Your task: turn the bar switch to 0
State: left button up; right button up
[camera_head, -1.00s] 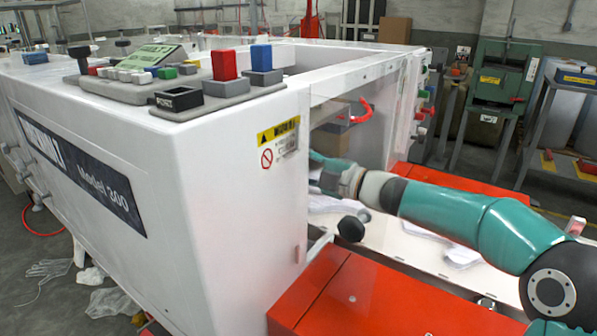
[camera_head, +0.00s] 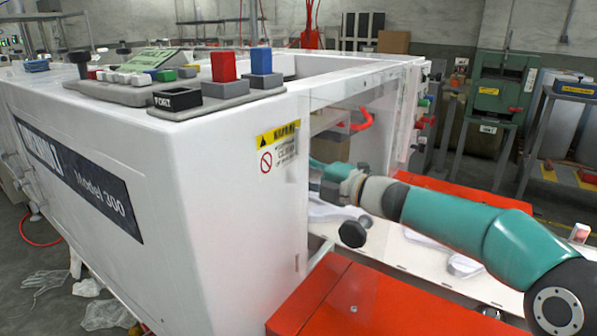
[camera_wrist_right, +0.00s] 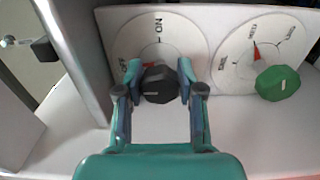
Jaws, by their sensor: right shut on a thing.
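In the right wrist view, a black knob (camera_wrist_right: 160,84) stands in front of a round white dial (camera_wrist_right: 182,42) marked OFF and ON. A bit of red pointer shows just above the knob; its exact reading is partly hidden. My right gripper (camera_wrist_right: 160,82) is shut on the black knob, one finger on each side. In the head view my right arm reaches in from the right, and its gripper (camera_head: 326,182) is partly hidden by the white machine's corner. No 0 mark is legible. My left gripper is in no view.
A second dial (camera_wrist_right: 235,75) with a green knob (camera_wrist_right: 278,83) sits close to the right. A metal post (camera_wrist_right: 78,60) stands at left. The white machine (camera_head: 225,200) fills the left of the head view. Red covers (camera_head: 350,295) lie below my arm.

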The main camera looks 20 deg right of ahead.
jog(key=o, duration=1.2)
jog(key=shift+f, duration=0.2)
jog(key=shift+c, duration=0.2)
jog(key=shift+r, duration=0.1)
jog(key=v, duration=1.2)
